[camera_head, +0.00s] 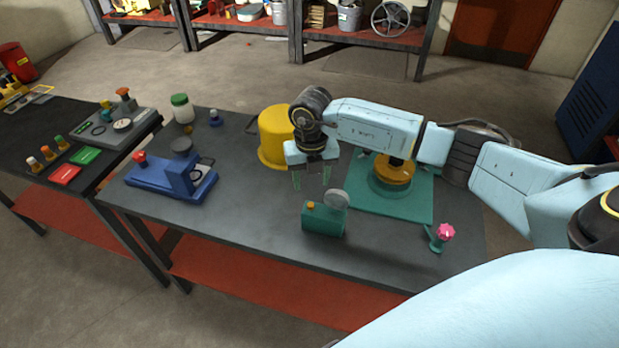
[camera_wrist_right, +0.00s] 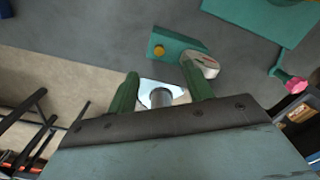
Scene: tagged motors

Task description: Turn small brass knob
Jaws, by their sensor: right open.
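The small brass knob (camera_head: 310,205) sits on the teal box (camera_head: 322,222), at its left end. A round grey disc (camera_head: 337,199) stands at the box's right end. My right gripper (camera_head: 312,178) hangs open above the table, just behind the box and above the knob's level. In the right wrist view the knob (camera_wrist_right: 159,50) lies beyond the space between the two green fingers of my right gripper (camera_wrist_right: 160,80), apart from them. One finger partly covers the disc (camera_wrist_right: 202,66) there. My left gripper is not in view.
A yellow cylinder (camera_head: 273,138) stands behind the gripper. A teal base with an orange part (camera_head: 391,170) is to the right, under my arm. A pink-knobbed valve (camera_head: 442,236) stands near the right edge. A blue device (camera_head: 170,182) is at left. The table's middle left is clear.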

